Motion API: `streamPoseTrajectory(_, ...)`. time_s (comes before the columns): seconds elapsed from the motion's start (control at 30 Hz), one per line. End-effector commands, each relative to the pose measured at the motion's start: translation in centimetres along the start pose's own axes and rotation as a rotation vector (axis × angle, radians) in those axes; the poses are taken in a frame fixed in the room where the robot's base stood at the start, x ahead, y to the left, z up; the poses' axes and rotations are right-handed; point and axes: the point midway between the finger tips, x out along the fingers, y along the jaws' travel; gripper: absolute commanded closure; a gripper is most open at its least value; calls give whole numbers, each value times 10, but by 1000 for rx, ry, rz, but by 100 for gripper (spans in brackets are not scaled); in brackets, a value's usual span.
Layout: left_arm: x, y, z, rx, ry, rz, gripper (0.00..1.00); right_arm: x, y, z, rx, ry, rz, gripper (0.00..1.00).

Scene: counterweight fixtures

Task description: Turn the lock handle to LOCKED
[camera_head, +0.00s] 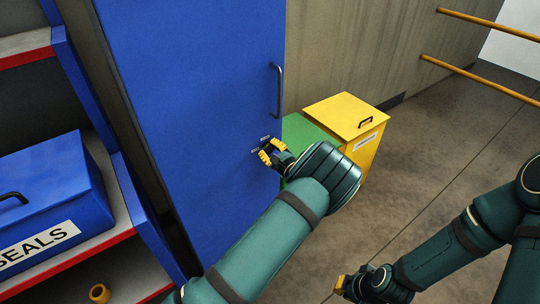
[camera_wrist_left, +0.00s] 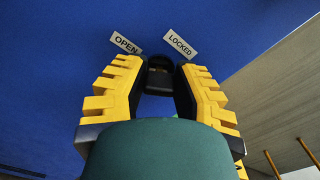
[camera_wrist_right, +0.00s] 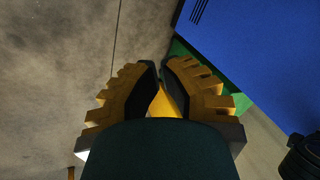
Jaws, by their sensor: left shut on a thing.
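The blue cabinet door (camera_head: 195,75) carries a small dark lock handle (camera_wrist_left: 160,64) between an OPEN label (camera_wrist_left: 126,43) and a LOCKED label (camera_wrist_left: 180,43). My left gripper (camera_head: 271,152) is at the handle near the door's right edge. In the left wrist view its yellow fingers (camera_wrist_left: 160,80) are shut on the handle, one on each side. The fingers hide part of it, and I cannot tell which label it points to. My right gripper (camera_head: 340,284) is low over the floor, away from the door. Its fingertips (camera_wrist_right: 161,70) look slightly apart and empty.
A dark pull handle (camera_head: 278,90) is on the door above the lock. A green box (camera_head: 300,130) and a yellow bin (camera_head: 345,112) stand right of the cabinet. A blue SEALS box (camera_head: 60,190) sits on the left shelf.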

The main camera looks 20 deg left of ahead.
Motion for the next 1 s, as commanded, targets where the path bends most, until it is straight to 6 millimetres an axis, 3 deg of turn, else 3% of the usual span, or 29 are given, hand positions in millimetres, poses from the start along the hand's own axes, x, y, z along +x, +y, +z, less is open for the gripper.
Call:
streamPoseTrajectory(0.03, 2, 2, -2, -48, -5, -1, 100, 11, 4, 2, 0, 0, 1, 100)
streamPoseTrajectory(0.67, 2, 4, -3, -647, -4, -2, 100, 83, 31, 35, -20, -64, -4, 100)
streamPoseTrajectory(1.0, 2, 4, -2, -907, -5, -2, 100, 120, 44, 31, -23, -43, -3, 100)
